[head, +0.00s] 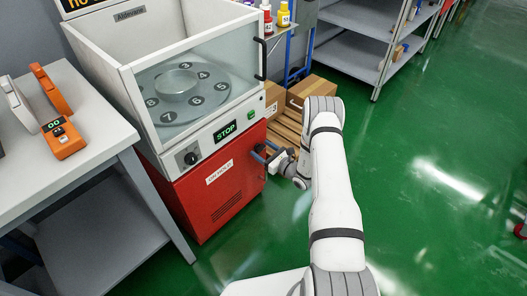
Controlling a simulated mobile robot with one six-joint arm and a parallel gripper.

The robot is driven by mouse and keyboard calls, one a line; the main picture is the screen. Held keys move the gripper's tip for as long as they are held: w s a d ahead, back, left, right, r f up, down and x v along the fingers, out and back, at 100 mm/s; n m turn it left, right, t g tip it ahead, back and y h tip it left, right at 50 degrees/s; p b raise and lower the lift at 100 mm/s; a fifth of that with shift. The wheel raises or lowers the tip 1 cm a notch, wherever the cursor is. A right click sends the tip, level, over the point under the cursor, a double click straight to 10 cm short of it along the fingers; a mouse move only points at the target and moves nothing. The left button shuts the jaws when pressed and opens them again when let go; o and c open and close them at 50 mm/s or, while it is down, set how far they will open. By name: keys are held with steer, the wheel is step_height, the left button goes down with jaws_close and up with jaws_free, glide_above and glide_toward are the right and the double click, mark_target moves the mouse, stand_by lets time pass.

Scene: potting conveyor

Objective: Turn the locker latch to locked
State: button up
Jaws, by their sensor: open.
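A red locker cabinet (232,197) with a white label and vent slots stands under the white machine. My gripper (262,154) is at the upper right of the red front, its fingers pointing left towards it. It is open, and I see nothing held in it. I cannot make out a latch on the red front; the gripper covers the area near its upper right edge. I cannot tell whether the fingers touch the cabinet.
A glass-fronted machine (180,134) with a numbered disc, a knob and a STOP display sits above the red cabinet. A workbench (98,137) stands at left. Cardboard boxes (312,88) and a wooden pallet lie behind my arm. Green floor (440,190) is free at right.

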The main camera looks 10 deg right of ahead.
steer(key=shift+c, duration=0.5)
steer(key=c, duration=0.9)
steer(key=shift+n, duration=0.3)
steer(key=n+b, duration=0.2)
steer(key=n, duration=0.1)
steer(key=shift+f+n+b, duration=0.15)
steer(key=shift+n+b, duration=0.15)
steer(key=shift+b, duration=0.1)
steer(key=shift+s+a+f+n+b, duration=0.1)
steer(key=shift+n+b, duration=2.3)
steer(key=shift+n, duration=1)
steer(key=shift+a+n+b, duration=0.1)
steer(key=shift+n+b, duration=2.25)
steer(key=shift+n, duration=1.05)
